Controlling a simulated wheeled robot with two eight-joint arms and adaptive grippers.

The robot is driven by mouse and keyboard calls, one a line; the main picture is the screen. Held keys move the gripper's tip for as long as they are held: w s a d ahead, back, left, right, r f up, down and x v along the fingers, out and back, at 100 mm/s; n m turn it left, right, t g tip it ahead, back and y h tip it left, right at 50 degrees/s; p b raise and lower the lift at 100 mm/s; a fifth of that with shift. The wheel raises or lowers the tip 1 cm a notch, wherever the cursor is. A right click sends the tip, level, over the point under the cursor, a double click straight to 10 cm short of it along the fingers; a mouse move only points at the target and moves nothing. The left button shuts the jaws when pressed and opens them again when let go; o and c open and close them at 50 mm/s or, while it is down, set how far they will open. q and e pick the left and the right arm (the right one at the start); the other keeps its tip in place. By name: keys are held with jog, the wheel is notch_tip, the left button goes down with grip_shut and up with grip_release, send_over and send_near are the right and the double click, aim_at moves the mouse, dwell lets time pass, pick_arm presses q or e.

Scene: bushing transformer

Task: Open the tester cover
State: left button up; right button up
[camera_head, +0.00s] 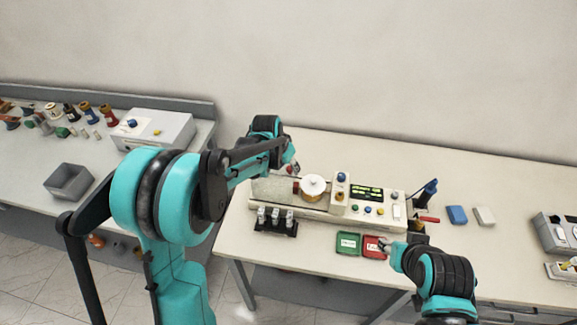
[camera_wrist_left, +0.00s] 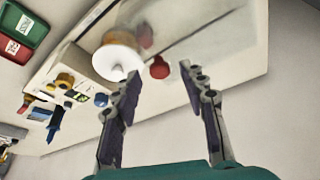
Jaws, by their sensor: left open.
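The tester (camera_head: 345,212) is a long cream unit on the right-hand table, with a display and buttons at its right. Its cover (camera_head: 272,188) looks like a clear, flat panel at the left end and appears closed. A red knob (camera_head: 296,187) sits near the white round spool (camera_head: 313,184). My left gripper (camera_head: 292,168) is over the tester's left end. In the left wrist view its fingers (camera_wrist_left: 158,76) are spread, with the red knob (camera_wrist_left: 159,67) beyond and between the tips, apart from them. My right gripper (camera_head: 385,246) is beside the red tray; its fingers are too small to read.
A green tray (camera_head: 348,243) and a red tray (camera_head: 373,247) lie before the tester. A black rack (camera_head: 276,224) with several metal pieces stands at front left. Blue (camera_head: 457,215) and white (camera_head: 484,215) blocks lie right. A grey bin (camera_head: 68,181) sits on the left table.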

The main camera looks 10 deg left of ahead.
pick_arm(q)
jog(key=v, duration=1.1)
jog(key=shift+s, duration=0.2)
jog(key=s+a+f+n+t+y+b, duration=0.1)
jog(key=s+f+n+b, duration=0.1)
jog(key=s+f+b, duration=0.5)
jog(key=s+a+f+n+t+b, duration=0.2)
jog(key=s+f+b, duration=0.6)
jog(key=s, duration=0.8)
jog(key=shift+s+f+y+b, duration=0.3)
jog(key=shift+s+f+y, duration=0.1)
jog(key=shift+f, duration=0.25)
